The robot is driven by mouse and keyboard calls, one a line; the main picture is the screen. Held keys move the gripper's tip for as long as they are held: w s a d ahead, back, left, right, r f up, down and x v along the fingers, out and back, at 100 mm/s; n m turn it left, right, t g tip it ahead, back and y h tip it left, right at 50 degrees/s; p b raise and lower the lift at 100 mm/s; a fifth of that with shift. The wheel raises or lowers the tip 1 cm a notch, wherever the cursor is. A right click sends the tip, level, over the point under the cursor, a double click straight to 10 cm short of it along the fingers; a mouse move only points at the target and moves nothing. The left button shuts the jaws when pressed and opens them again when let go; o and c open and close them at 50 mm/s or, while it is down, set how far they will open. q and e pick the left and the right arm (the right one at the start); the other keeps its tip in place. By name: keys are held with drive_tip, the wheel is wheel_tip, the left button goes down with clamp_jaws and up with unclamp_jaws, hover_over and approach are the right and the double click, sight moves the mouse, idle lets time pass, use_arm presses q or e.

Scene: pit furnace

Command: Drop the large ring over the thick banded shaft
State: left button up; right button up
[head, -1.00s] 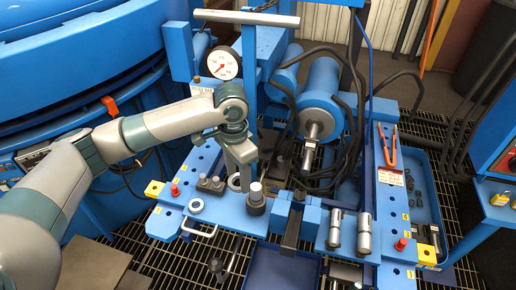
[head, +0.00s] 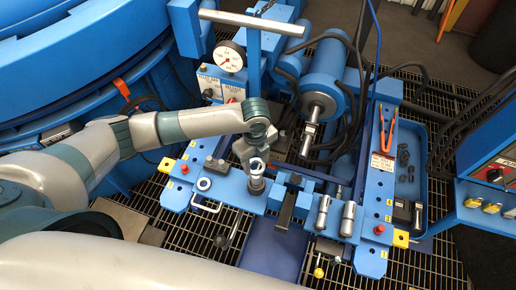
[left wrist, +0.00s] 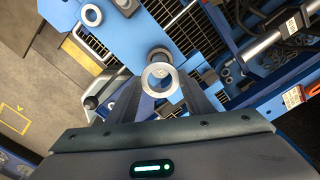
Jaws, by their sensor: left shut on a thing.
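My left gripper (head: 254,158) is shut on a light metal ring (head: 257,166), which also shows between the fingers in the left wrist view (left wrist: 146,81). In the head view the ring is just above the dark base of a shaft (head: 256,186) on the blue plate. It covers the shaft's upper end, so I cannot tell whether it is around the tip. In the left wrist view the dark round shaft part (left wrist: 159,54) shows just beyond the ring's rim. A second pale ring (head: 204,184) lies flat on the plate at the left. My right gripper is out of view.
A dark clamp block (head: 287,205) stands right of the shaft, then two metal cylinders (head: 348,218). A dial gauge (head: 231,56) and crossbar (head: 255,21) rise behind my arm. A blue tray (head: 410,150) lies at right.

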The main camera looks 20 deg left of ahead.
use_arm(q)
drive_tip(key=shift+m, duration=0.3)
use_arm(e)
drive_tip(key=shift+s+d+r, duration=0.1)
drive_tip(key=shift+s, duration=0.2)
use_arm(q)
drive_tip(key=shift+f, duration=0.1)
